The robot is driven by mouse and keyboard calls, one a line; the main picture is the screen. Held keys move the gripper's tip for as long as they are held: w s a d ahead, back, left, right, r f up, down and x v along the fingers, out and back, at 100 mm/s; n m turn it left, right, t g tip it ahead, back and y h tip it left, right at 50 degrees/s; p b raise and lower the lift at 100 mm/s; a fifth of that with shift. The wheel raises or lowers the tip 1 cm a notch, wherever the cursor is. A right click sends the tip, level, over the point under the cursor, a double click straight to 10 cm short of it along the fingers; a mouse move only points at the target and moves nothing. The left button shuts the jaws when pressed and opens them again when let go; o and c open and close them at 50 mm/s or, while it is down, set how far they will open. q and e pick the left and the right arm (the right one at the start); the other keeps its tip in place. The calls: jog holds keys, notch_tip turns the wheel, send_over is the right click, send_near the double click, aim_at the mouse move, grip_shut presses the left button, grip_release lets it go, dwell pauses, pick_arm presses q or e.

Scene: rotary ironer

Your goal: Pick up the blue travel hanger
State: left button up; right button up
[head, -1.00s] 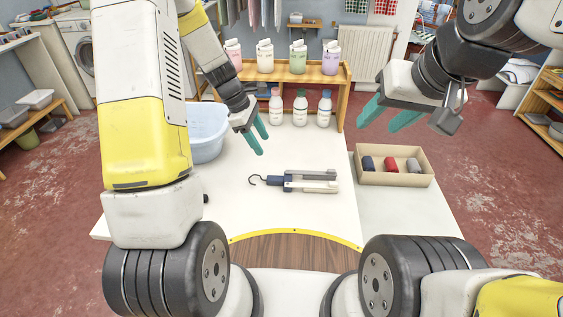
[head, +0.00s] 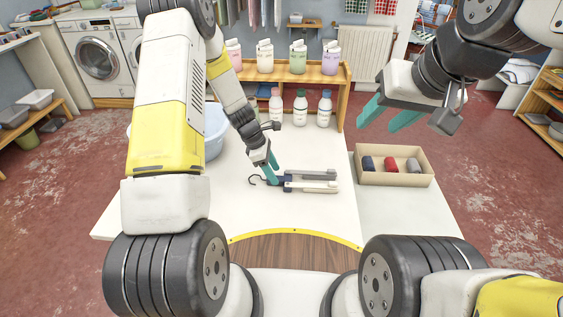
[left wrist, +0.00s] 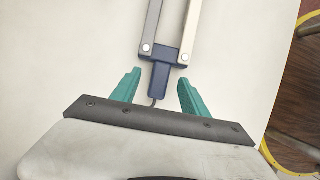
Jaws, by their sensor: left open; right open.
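The blue travel hanger (head: 287,182) lies folded on the white table, its dark hook pointing left and its two grey and white arms pointing right. In the left wrist view its blue body (left wrist: 159,75) sits between the two teal fingers, with a gap on each side. My left gripper (head: 272,172) is open at the hanger's blue end, and hides part of it in the head view. The fingers also show in the left wrist view (left wrist: 157,93). The hook is mostly hidden there by the gripper. My right gripper (head: 388,114) is open and empty, in the air above the table's right side.
A tray (head: 394,180) with blue, red and grey rolled items stands right of the hanger. A blue basin (head: 214,132) is behind my left arm. Several bottles (head: 300,107) and a wooden shelf (head: 340,90) line the back. The table in front of the hanger is clear.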

pick_arm(q)
jog(key=shift+x, duration=1.4)
grip_shut()
notch_tip(320, 180, up, 10)
notch_tip(320, 180, down, 7)
jog(key=shift+f, duration=0.15)
